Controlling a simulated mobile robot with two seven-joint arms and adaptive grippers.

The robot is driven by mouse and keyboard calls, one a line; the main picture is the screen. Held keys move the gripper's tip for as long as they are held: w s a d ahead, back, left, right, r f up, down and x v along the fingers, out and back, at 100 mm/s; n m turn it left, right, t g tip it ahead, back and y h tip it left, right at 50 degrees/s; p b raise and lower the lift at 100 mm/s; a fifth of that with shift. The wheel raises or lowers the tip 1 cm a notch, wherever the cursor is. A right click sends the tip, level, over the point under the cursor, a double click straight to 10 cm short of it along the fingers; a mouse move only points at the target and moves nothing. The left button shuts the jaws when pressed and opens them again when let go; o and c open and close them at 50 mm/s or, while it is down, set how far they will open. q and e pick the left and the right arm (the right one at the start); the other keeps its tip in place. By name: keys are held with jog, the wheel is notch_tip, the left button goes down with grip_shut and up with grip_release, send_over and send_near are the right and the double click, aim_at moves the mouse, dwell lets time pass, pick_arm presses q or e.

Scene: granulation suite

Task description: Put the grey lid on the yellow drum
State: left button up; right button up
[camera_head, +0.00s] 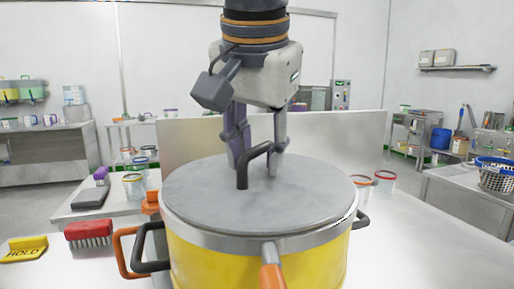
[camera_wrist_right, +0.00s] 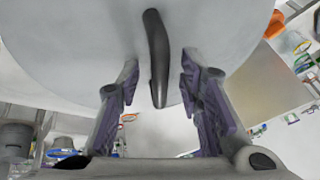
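The yellow drum (camera_head: 205,262) stands at the front centre in the head view, with a steel rim and dark side handles. The grey lid (camera_head: 215,205) lies over its top, looking flat and roughly centred. The lid's dark bent handle (camera_head: 242,172) sticks up from its middle. My right gripper (camera_head: 259,156) is above the lid, pointing down, with its fingers on either side of the handle. In the right wrist view the fingers (camera_wrist_right: 159,82) are apart, with the handle (camera_wrist_right: 156,45) between them and gaps on both sides. My left gripper is not in view.
An orange-and-grey handle (camera_head: 270,268) stands in front of the drum, and an orange handle (camera_head: 124,252) is at its left. Jars (camera_head: 385,180) stand behind right. The right worktop (camera_head: 410,245) is clear.

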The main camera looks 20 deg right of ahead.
jog(key=v, duration=1.2)
